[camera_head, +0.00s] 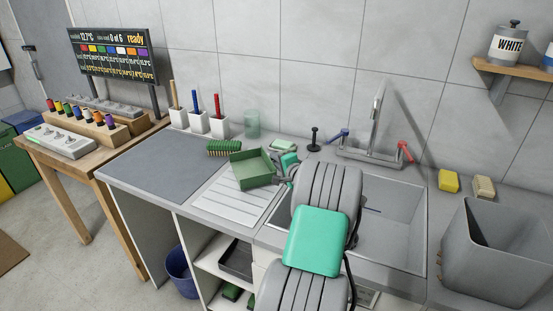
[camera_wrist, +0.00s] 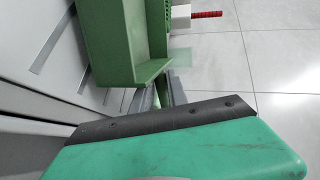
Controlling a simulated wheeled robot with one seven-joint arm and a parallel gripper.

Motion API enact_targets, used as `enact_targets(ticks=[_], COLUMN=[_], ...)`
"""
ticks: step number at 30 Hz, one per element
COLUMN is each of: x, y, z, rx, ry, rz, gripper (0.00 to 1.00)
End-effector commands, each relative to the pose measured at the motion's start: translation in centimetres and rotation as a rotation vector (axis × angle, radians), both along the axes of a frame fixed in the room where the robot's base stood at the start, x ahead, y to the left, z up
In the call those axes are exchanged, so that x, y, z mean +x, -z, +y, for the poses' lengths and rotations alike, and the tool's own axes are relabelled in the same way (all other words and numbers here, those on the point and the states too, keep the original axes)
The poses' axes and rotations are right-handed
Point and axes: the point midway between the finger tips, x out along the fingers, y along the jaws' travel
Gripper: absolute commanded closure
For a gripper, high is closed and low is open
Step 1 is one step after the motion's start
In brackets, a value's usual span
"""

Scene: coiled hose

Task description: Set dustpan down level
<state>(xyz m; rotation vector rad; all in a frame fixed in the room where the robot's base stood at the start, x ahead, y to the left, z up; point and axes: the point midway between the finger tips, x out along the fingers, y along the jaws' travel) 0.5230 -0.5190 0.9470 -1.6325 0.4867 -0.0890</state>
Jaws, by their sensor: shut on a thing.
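The dustpan (camera_head: 253,168) is a green open tray with raised walls, over the ribbed drainboard (camera_head: 215,205) left of the sink. My gripper (camera_head: 281,170) is at its right end, partly hidden behind my arm. In the wrist view the dustpan (camera_wrist: 105,45) stands large at upper left, and my gripper's grey fingers (camera_wrist: 163,90) are shut at its near end. The dustpan looks tilted relative to the drainboard. I cannot tell whether its lower edge touches the surface, and the gripped part is mostly hidden.
A green brush (camera_head: 224,149) lies behind the dustpan, near white holders with brushes (camera_head: 198,122) and a greenish cup (camera_head: 252,124). The grey worktop (camera_head: 160,165) at left is clear. The sink (camera_head: 395,215), tap (camera_head: 372,150) and grey bin (camera_head: 495,250) are right.

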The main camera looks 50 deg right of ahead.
Motion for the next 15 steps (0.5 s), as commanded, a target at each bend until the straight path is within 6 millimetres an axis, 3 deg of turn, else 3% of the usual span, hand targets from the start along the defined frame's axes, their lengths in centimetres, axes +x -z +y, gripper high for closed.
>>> enact_targets(ticks=[15], x=[0.02], y=[0.4], z=[-0.01], rx=[-0.001], ry=[0.0], rz=[-0.001], gripper=[1.0])
